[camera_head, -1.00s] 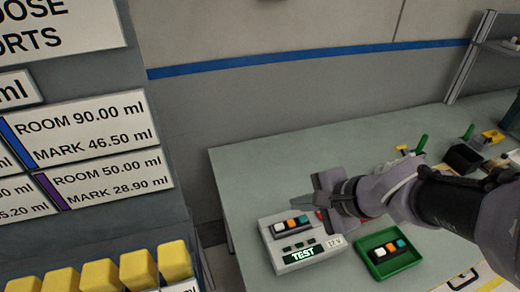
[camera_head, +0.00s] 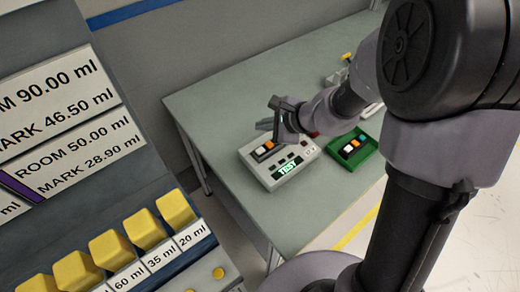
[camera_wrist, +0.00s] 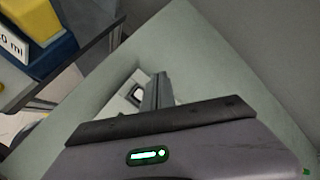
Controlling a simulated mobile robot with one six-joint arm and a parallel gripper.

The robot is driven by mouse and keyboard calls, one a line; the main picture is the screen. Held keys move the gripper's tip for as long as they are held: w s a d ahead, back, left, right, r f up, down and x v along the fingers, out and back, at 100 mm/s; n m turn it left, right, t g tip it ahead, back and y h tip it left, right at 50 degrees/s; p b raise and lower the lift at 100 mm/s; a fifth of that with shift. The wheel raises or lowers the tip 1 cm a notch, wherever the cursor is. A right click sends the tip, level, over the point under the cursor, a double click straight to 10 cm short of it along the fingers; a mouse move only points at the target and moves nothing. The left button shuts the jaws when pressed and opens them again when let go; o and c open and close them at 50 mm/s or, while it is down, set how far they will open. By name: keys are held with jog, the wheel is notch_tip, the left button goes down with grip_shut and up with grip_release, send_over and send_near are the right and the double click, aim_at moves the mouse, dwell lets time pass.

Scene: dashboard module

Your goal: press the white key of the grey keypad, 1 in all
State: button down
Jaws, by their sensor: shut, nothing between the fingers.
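The grey keypad unit (camera_head: 262,172) stands on the table in the head view, with a lit TEST display on its front. On its top a white key (camera_head: 259,151) and an orange key (camera_head: 269,145) sit in a dark strip; the rest of the strip is hidden behind my gripper (camera_head: 276,136). My gripper is shut and empty, above the back right of the key strip. Contact cannot be told. In the wrist view my shut fingers (camera_wrist: 158,88) reach over part of the pale unit (camera_wrist: 118,103).
A green tray (camera_head: 336,157) with a white and an orange key lies right of the unit. Yellow blocks (camera_head: 143,229) line a labelled rack at the left. Bare table (camera_head: 205,105) lies behind the unit. More items at the back right are partly hidden by my arm.

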jog(key=b, duration=0.6)
send_over(263, 154)
notch_tip(263, 154, down, 8)
jog(key=shift+r, duration=0.2)
jog(key=shift+f, duration=0.2)
jog(key=shift+f+b, duration=0.1)
jog(key=shift+b, duration=0.2)
dwell(0.9)
jog(key=shift+f+b, duration=0.3)
jog(key=shift+b, duration=0.2)
jog(key=shift+f+b, duration=0.5)
jog(key=shift+b, duration=0.1)
dwell(0.5)
jog(key=shift+r, duration=0.1)
jog(key=shift+r+p, duration=0.65)
jog(key=shift+r, duration=0.2)
jog(key=shift+r, duration=0.1)
